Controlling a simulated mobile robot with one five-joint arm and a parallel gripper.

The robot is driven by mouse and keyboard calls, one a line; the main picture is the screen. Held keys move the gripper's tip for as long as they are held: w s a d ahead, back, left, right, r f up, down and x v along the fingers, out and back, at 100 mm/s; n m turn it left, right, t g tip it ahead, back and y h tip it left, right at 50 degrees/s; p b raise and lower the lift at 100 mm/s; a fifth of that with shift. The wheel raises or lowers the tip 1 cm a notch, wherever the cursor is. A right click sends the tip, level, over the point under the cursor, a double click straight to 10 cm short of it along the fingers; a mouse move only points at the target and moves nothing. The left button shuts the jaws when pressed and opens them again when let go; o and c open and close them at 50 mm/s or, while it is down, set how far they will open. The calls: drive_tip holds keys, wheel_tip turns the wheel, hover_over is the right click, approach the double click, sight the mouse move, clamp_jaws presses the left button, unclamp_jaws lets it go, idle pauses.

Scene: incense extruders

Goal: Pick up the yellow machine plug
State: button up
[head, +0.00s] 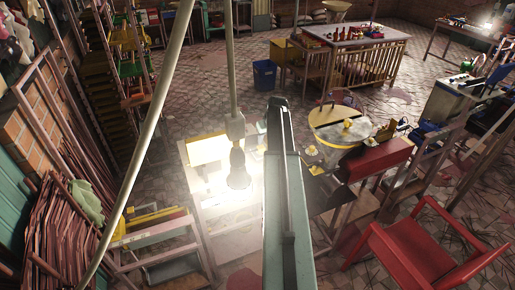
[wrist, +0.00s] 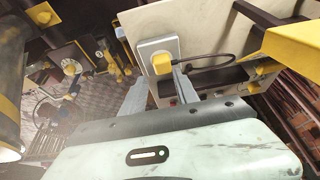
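In the wrist view a yellow plug (wrist: 162,63) sits at a pale grey socket plate (wrist: 150,47) on an upright cream panel. A dark cable loops to the right of it toward a second yellow piece (wrist: 268,67) on the same panel. My gripper (wrist: 160,76) is open, with one grey finger on each side just below the plug. Nothing is seen held between the fingers. I cannot tell whether the fingertips touch the plug. In the head view my arm stands in the middle, and I cannot make out the gripper or this plug there.
In the wrist view a yellow bar (wrist: 295,42) juts in at right. In the head view a round yellow-topped table (head: 335,114) and a red chair (head: 422,250) stand right of my arm. A bright lamp (head: 238,168) hangs left.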

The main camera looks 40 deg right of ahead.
sight(261, 147)
drive_tip(key=o, duration=0.5)
drive_tip(key=shift+w, duration=0.2)
drive_tip(key=b+x, duration=0.2)
drive_tip(key=x, duration=0.1)
drive_tip(key=shift+s+a+b, duration=0.1)
drive_tip(key=shift+b, duration=0.3)
drive_tip(key=b+x, duration=0.4)
drive_tip(key=x, duration=0.1)
drive_tip(key=shift+w+f+b, duration=0.1)
drive_tip(key=shift+w+b, duration=0.15)
drive_tip(key=shift+b, duration=0.1)
drive_tip(key=shift+a, duration=0.1)
